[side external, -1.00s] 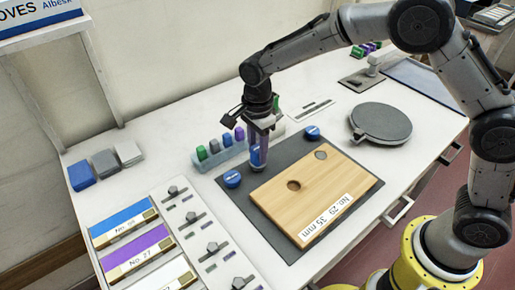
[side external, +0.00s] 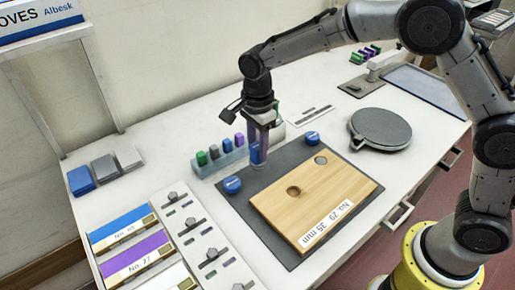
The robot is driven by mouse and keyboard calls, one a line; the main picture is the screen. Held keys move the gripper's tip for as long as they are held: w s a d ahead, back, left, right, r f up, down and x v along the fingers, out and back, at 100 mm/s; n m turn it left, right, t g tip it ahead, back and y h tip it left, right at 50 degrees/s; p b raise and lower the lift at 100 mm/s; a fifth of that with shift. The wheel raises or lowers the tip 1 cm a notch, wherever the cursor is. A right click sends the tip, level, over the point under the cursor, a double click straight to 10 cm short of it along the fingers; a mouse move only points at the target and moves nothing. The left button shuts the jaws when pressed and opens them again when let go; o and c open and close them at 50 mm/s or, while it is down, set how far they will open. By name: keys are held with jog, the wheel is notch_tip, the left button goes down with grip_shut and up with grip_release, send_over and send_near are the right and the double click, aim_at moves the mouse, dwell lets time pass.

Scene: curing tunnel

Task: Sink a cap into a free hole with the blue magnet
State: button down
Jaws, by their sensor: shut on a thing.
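One blue cap (side external: 232,185) lies on the mat at the left. The other blue cap (side external: 312,138) lies at the mat's back right. A wooden board (side external: 310,205) marked "No. 29 35 mm" lies on the mat in front of my gripper. Its left hole (side external: 293,190) looks dark and open. Its right hole (side external: 320,160) shows a grey face; I cannot tell whether something fills it.
A round grey plate (side external: 380,129) stands to the right. Labelled boxes (side external: 135,260) and a panel of knobs (side external: 205,245) are at the front left. The dark mat (side external: 287,250) has free edges around the board.

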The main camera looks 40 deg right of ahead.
jog(key=shift+r, duration=1.1)
jog(key=shift+s+r, duration=0.1)
jog(key=shift+s, duration=0.05)
jog(key=s+d+r, duration=0.1)
jog(key=s+r, duration=0.1)
jog(key=s, duration=0.3)
jog(key=s+d+r, duration=0.2)
jog(key=s, duration=0.4)
jog(key=shift+w+a+f, duration=0.1)
jog(key=shift+f, duration=1.65)
jog(key=shift+w+a+f, duration=0.1)
jog(key=shift+f, duration=1.6)
jog(key=shift+f, duration=0.85)
jog(key=shift+s+d+f, duration=0.1)
jog(key=shift+s+f, duration=0.05)
jog(key=shift+s, duration=0.1)
dwell(0.6)
